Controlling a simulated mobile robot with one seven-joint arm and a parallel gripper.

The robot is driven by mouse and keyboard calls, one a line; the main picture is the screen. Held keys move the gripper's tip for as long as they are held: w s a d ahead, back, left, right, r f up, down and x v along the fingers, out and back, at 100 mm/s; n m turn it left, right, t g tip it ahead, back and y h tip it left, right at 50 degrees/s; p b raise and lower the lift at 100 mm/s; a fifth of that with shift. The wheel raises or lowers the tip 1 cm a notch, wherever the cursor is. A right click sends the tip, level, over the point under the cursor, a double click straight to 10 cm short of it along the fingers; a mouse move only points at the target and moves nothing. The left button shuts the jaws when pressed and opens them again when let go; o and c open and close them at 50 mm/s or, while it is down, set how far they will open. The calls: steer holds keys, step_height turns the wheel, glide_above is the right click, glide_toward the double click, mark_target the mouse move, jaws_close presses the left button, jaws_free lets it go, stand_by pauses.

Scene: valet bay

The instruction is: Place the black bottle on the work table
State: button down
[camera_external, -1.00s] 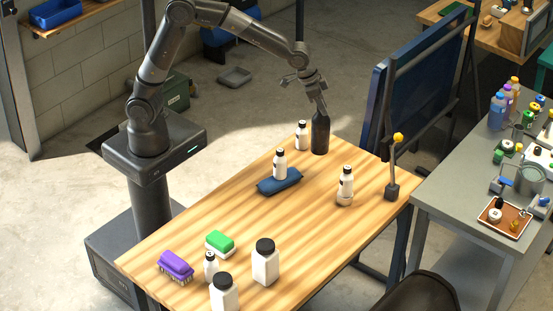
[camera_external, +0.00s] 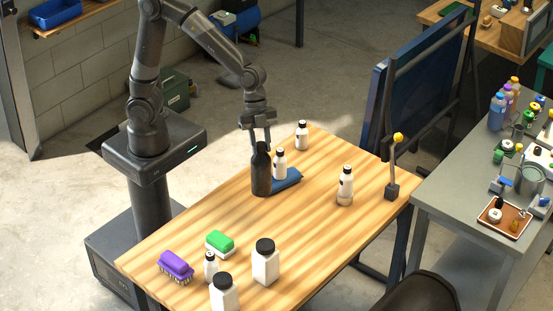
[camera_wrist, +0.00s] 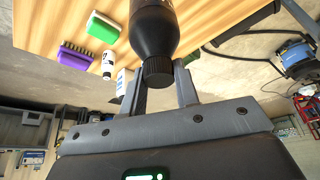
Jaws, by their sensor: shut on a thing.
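The black bottle (camera_external: 261,172) is upright at the left edge of the wooden work table (camera_external: 215,215), just left of a folded blue cloth (camera_external: 287,180) with a white bottle (camera_external: 280,163) on it. My gripper (camera_external: 260,140) is above it, shut on its neck. In the wrist view the black bottle (camera_wrist: 154,30) hangs between the fingers (camera_wrist: 160,88), with its ribbed cap towards the camera. I cannot tell whether its base touches the table.
White bottles stand at the far end (camera_external: 302,136), on the right (camera_external: 346,185) and in front (camera_external: 265,262). A green sponge (camera_external: 220,242) and a purple brush (camera_external: 175,266) lie front left. The middle of the table is clear.

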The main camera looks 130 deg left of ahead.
steer(key=s+d+m+g, duration=0.4)
steer(key=s+d+m, duration=0.65)
steer(key=d, duration=0.45)
steer(key=s+d+m+g, duration=0.3)
steer(key=s+d+m, duration=0.7)
steer(key=s+d, duration=0.3)
steer(key=w+a+f, duration=0.5)
steer(key=w+f, duration=0.5)
steer(key=f, duration=0.1)
steer(key=shift+w+a+f+h, duration=0.15)
steer(key=shift+h, duration=0.25)
steer(key=c, duration=1.1)
jaws_free()
steer(key=shift+f, duration=0.15)
